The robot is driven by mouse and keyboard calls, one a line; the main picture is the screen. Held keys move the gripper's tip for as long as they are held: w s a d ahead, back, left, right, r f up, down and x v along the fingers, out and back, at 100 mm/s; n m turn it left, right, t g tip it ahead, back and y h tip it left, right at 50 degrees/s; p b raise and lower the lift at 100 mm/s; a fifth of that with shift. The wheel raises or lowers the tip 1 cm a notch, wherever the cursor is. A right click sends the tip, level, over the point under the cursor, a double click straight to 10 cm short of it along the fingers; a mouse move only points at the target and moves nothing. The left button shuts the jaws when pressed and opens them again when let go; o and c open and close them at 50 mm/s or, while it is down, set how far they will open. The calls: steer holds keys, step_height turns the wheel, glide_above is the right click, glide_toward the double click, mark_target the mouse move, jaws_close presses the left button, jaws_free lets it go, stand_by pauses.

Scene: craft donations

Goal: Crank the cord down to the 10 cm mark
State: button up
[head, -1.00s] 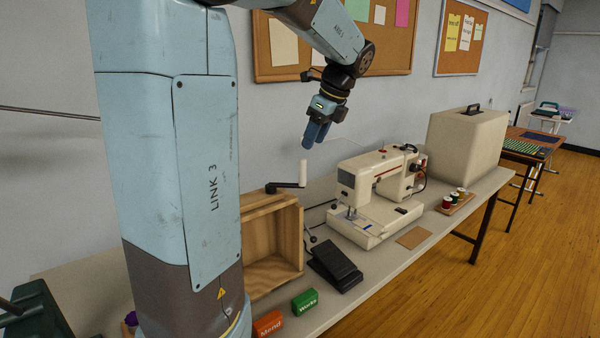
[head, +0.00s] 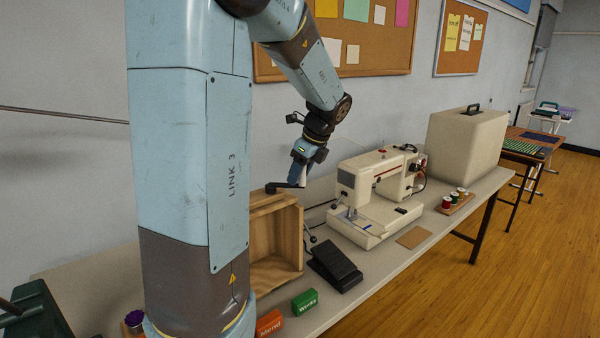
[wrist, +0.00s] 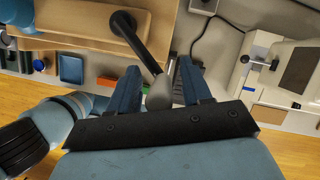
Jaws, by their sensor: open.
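The crank is on top of an open-fronted wooden box (head: 276,262) on the table. Its dark crank arm (head: 282,187) points right, ending in a pale upright handle (head: 304,172). My gripper (head: 299,177) is tilted down at this handle. In the wrist view, the crank hub (wrist: 123,22) is at the top and the handle (wrist: 160,95) lies between the two blue fingers of my open gripper (wrist: 160,72). I cannot tell whether either finger touches it. The cord and the 10 cm mark are not visible; my arm hides part of the box.
A sewing machine (head: 372,190) stands right of the box, with a black foot pedal (head: 335,266) in front. Green (head: 305,302) and orange (head: 269,324) labelled blocks lie near the front edge. A large beige case (head: 466,150) stands farther right.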

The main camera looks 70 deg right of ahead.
steer(key=shift+c, duration=0.4)
jaws_close()
